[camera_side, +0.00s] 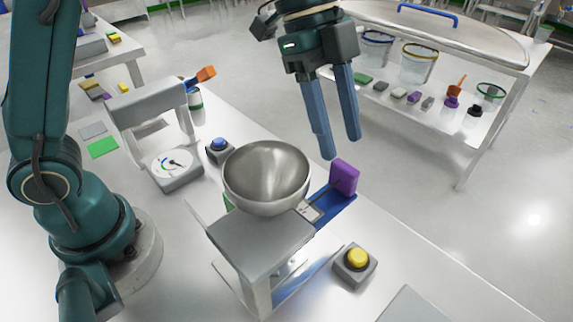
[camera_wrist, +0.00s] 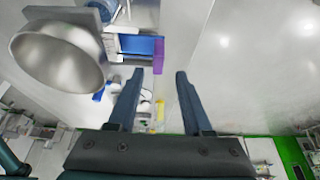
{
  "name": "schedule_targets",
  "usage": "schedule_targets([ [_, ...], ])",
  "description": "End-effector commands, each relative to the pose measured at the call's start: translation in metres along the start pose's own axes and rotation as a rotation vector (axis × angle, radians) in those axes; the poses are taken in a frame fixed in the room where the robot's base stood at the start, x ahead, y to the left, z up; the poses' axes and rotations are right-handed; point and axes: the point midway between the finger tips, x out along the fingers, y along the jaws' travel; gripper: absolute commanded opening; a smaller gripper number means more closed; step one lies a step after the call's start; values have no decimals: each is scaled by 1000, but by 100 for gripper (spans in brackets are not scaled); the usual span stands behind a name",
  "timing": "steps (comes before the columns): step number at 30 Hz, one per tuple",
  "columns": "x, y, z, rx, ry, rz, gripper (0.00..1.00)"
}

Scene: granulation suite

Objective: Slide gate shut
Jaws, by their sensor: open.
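The slide gate is a blue plate (camera_side: 334,208) that sticks out to the right from under the steel bowl-shaped hopper (camera_side: 266,178). A purple block handle (camera_side: 344,177) stands at its outer end. In the wrist view the blue plate (camera_wrist: 137,45) and the purple handle (camera_wrist: 158,56) show at top centre, right of the hopper (camera_wrist: 58,58). My gripper (camera_side: 341,148) is open and empty, with its blue fingers pointing down close above and behind the handle. In the wrist view my fingertips (camera_wrist: 160,72) lie just below the handle, which does not appear to be between them.
A yellow button box (camera_side: 356,264) stands in front of the gate and a blue button box (camera_side: 219,150) behind the hopper. A dial gauge (camera_side: 173,168) is at left. A grey stand (camera_side: 262,242) carries the hopper. The bench edge runs close beyond the handle.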

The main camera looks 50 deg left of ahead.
Motion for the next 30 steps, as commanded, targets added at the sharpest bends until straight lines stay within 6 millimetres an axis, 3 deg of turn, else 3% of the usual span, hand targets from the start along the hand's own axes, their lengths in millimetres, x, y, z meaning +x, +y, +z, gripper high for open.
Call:
schedule_targets([
  [13, 51, 3, 1, -3, -7, 22, 50],
  [24, 57, 3, 2, -4, -7, 18, 50],
  [28, 57, 3, 2, -4, -7, 18, 0],
  [30, 57, 3, 2, -4, -7, 18, 0],
])
